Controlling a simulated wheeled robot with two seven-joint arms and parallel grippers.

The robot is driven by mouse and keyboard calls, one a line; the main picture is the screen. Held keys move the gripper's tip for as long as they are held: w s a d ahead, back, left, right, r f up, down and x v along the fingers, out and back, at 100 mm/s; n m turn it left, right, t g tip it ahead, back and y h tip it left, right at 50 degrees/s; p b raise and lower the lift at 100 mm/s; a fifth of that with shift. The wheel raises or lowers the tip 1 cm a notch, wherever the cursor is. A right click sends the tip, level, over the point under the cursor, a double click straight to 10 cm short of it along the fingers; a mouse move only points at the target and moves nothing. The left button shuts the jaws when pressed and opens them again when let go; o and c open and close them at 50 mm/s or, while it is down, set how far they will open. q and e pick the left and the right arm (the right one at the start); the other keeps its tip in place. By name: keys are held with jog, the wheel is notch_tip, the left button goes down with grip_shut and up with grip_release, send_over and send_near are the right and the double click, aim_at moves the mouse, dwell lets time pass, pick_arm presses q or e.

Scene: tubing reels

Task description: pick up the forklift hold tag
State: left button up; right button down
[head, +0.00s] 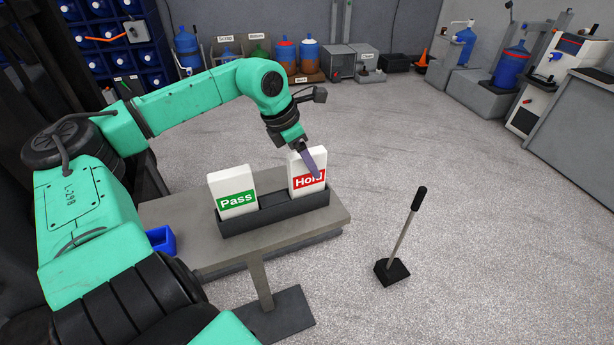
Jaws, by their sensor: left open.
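The forklift hold tag (307,184) is a white upright card with a red "Hold" label. It stands in the right end of a dark tray (275,217) on a grey table. A white tag with a green "Pass" label (235,193) stands in the tray's left end. My left gripper (313,172) is at the hold tag's upper part, pointing down, with a finger in front of its face. The jaws are open. The other finger is hidden, so I cannot tell whether the tag lies between them. My right gripper is not in view.
The table (180,222) has bare surface beside the tray and a blue bin (161,239) at its left. A black-handled rod on a dark base (393,271) stands on the floor at right. Reels and machines line the back wall. The floor between is clear.

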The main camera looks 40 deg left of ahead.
pick_arm(q)
grip_shut()
dwell(1.4)
